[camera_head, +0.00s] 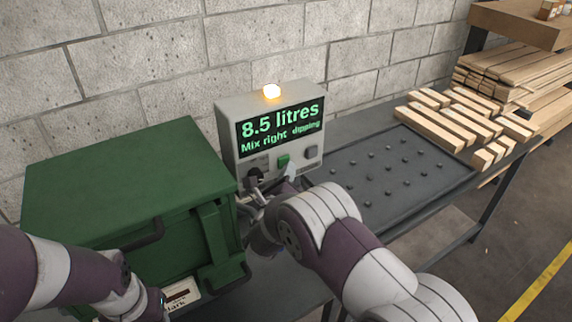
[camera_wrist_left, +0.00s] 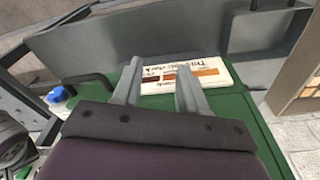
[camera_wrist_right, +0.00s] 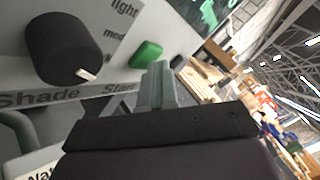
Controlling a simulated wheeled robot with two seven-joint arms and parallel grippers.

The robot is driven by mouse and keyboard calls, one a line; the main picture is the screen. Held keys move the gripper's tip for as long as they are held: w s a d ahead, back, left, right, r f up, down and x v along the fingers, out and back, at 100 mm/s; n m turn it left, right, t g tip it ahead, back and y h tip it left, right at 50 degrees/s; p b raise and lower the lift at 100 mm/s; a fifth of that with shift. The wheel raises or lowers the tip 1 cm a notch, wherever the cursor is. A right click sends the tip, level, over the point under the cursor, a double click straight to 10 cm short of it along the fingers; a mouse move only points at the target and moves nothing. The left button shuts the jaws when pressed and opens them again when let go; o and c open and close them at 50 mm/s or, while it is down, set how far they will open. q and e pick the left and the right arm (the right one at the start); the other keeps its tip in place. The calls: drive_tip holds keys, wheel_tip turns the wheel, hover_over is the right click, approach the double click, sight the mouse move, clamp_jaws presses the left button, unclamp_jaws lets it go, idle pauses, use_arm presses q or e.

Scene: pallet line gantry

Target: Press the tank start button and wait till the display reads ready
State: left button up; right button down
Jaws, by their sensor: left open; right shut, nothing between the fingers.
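A lit amber lamp (camera_head: 271,91) sits on top. The green button (camera_head: 283,161) is on its lower front and also shows in the right wrist view (camera_wrist_right: 146,54). My right gripper (camera_wrist_right: 158,72) is shut and empty, its tips close to the green button; I cannot tell whether they touch. My left gripper (camera_wrist_left: 158,82) is open and empty, near a printed label (camera_wrist_left: 180,74) on the green tank.
A black knob (camera_wrist_right: 65,48) marked "Shade" is left of the green button, and a grey button (camera_head: 310,152) is right of it. The green tank (camera_head: 120,180) stands at the left. A dark studded tray (camera_head: 345,190) and wooden strips (camera_head: 450,120) lie right.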

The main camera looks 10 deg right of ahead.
drive_tip(key=shift+s, duration=0.1)
drive_tip(key=shift+s+d, duration=0.3)
drive_tip(key=shift+s, duration=0.45)
drive_tip(key=shift+s+d, duration=0.3)
drive_tip(key=shift+s, duration=0.5)
drive_tip(key=shift+s+d, duration=0.25)
drive_tip(key=shift+s, duration=0.5)
drive_tip(key=shift+s+d, duration=0.3)
drive_tip(key=shift+s, duration=0.5)
